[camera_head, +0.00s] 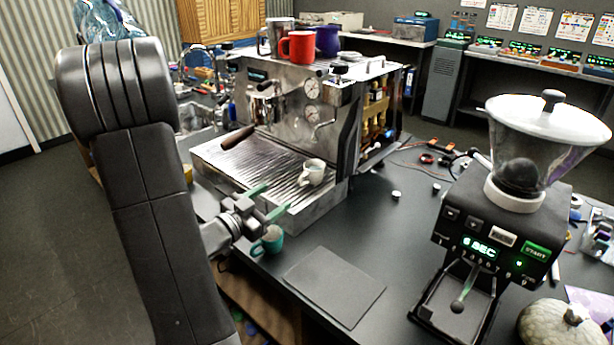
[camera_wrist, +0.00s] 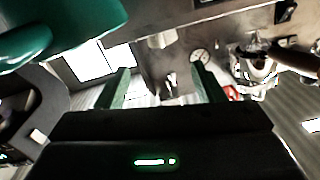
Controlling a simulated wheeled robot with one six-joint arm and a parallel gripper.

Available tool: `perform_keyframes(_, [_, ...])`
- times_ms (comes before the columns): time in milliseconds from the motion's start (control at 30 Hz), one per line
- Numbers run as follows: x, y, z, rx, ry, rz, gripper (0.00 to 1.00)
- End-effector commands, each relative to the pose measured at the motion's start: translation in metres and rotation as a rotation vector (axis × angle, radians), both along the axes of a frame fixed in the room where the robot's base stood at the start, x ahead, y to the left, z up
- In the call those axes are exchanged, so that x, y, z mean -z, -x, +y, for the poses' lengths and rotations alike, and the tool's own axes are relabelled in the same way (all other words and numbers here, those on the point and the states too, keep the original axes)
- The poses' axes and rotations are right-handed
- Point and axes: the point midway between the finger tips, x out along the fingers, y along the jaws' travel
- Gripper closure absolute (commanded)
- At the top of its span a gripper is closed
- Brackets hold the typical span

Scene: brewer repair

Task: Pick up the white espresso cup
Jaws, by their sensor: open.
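My gripper (camera_head: 267,201) is open and empty, with green fingers, low over the tray's front edge. The cup is apart from it, to the right and further back. In the wrist view, where the scene looks upside down, my gripper's fingers (camera_wrist: 164,84) are spread wide. A small pale shape there, toward the top middle, looks like the cup, but I cannot be sure.
A teal cup (camera_head: 268,240) stands close below my gripper on the table, and looms large in the wrist view (camera_wrist: 75,25). The brown portafilter handle (camera_head: 238,138) juts over the tray. A red mug (camera_head: 297,47) is on the machine. A grinder (camera_head: 500,220) stands right; a dark mat (camera_head: 335,286) lies in front.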

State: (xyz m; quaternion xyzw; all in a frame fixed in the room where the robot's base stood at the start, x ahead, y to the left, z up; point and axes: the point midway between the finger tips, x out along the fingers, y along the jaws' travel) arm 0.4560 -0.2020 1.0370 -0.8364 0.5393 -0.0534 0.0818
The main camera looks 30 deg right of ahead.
Motion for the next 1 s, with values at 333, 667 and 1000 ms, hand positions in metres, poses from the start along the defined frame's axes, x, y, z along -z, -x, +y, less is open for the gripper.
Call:
perform_keyframes(333, [-0.002,-0.024,-0.055,0.001,-0.001,0.000,0.38])
perform_keyframes(667, [-0.004,-0.034,-0.074,-0.001,-0.001,0.000,0.38])
perform_keyframes(1000, [-0.006,-0.053,-0.113,-0.003,-0.001,0.001,0.38])
